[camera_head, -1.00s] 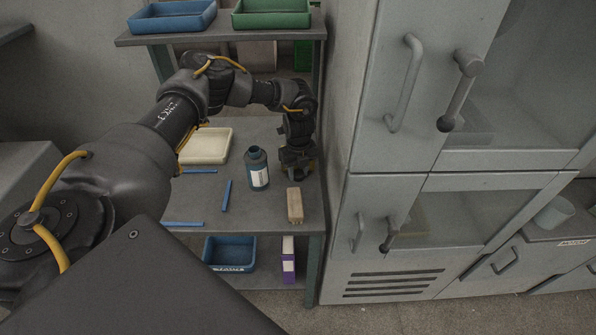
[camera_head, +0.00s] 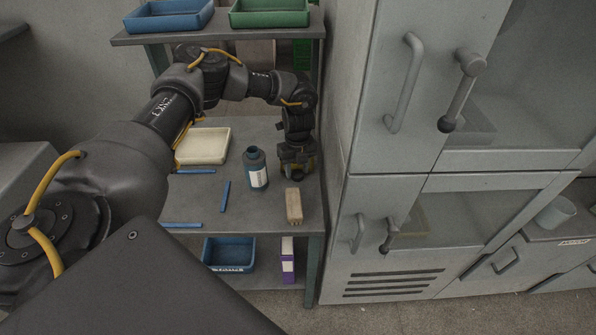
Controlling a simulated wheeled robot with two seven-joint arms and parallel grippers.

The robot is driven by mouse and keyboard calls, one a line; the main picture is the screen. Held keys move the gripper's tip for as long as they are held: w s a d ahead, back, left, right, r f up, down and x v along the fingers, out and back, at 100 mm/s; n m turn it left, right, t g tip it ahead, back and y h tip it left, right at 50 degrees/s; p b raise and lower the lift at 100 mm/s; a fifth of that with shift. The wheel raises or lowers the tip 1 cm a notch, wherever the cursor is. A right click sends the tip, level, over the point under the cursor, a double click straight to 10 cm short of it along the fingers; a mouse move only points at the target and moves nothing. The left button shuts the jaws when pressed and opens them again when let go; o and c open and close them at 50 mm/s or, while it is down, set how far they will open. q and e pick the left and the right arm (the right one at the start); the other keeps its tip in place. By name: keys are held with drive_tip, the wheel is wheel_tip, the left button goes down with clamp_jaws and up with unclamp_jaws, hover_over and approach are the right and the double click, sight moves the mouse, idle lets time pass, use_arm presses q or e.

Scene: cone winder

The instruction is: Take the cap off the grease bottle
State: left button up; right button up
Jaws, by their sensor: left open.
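The blue grease bottle (camera_head: 257,172) with a white label stands upright on the workbench, right of its middle. Its neck shows at the top with a dark mouth; I cannot make out a cap on it. My left gripper (camera_head: 297,172) points down over the bench just right of the bottle, apart from it. It is open, and its fingertips are small and dark, so what lies between or under them is unclear. A small dark shape shows at its left side; I cannot tell whether it is a cap. My right gripper is not in view.
A tan block (camera_head: 294,206) lies in front of the gripper. A cream tray (camera_head: 203,147) and several blue bars (camera_head: 225,196) lie to the left on the workbench (camera_head: 262,212). A grey cabinet (camera_head: 345,120) rises close on the right. Blue (camera_head: 168,22) and green (camera_head: 269,18) trays sit on the upper shelf.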

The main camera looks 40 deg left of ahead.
sight(298, 174)
use_arm(q)
wheel_tip(298, 174, up, 11)
drive_tip(key=b, duration=0.1)
drive_tip(key=shift+f, duration=0.15)
